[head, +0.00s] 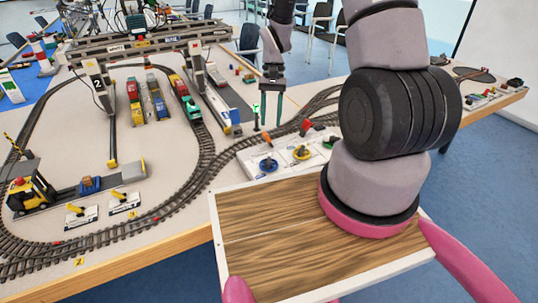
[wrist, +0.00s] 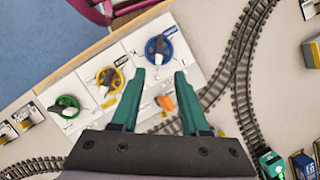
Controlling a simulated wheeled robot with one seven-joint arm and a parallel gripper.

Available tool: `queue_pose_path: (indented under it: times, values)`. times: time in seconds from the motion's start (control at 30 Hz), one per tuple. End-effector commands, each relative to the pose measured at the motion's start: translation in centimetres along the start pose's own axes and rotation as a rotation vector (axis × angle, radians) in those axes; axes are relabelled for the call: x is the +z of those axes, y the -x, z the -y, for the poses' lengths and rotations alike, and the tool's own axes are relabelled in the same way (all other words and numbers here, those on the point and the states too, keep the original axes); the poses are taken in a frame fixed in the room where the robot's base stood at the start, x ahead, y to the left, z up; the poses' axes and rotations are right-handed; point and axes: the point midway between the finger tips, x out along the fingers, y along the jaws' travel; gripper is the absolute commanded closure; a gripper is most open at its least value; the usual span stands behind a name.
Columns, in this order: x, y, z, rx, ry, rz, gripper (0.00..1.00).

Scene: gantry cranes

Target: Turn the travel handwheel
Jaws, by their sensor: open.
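Three small handwheels stand in a row on a white control panel (head: 283,169): blue (head: 268,165), yellow (head: 301,153) and green (head: 329,141). The wrist view also shows the blue wheel (wrist: 160,48), yellow wheel (wrist: 110,80) and green wheel (wrist: 64,106), with dark pointer-like parts across them. I cannot read which label marks travel. My gripper (head: 271,108) points down with green fingers, above and behind the panel. In the wrist view my gripper (wrist: 160,76) is open and empty, with the blue wheel just past its left fingertip.
An orange piece (wrist: 166,102) lies between the fingers in the wrist view. Curved toy rails (head: 215,170) pass beside the panel. A gantry crane (head: 145,42), coloured wagons (head: 155,98) and a yellow forklift (head: 30,192) stand farther left. A wooden-topped tray (head: 270,245) is in front.

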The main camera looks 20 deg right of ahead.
Motion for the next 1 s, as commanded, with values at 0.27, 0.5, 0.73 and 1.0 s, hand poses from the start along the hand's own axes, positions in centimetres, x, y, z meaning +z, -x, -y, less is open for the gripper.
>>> queue_pose_path:
  times: [0.27,0.5,0.73,1.0]
  values:
    - [-0.1,-3.0,0.0,0.010,-0.003,0.032,0.55]
    - [0.1,-7.4,-0.1,0.010,-0.003,0.034,0.55]
    - [0.1,-11.0,-0.1,0.008,-0.003,0.032,0.55]
    - [0.1,-12.4,-0.1,0.007,-0.003,0.028,0.55]
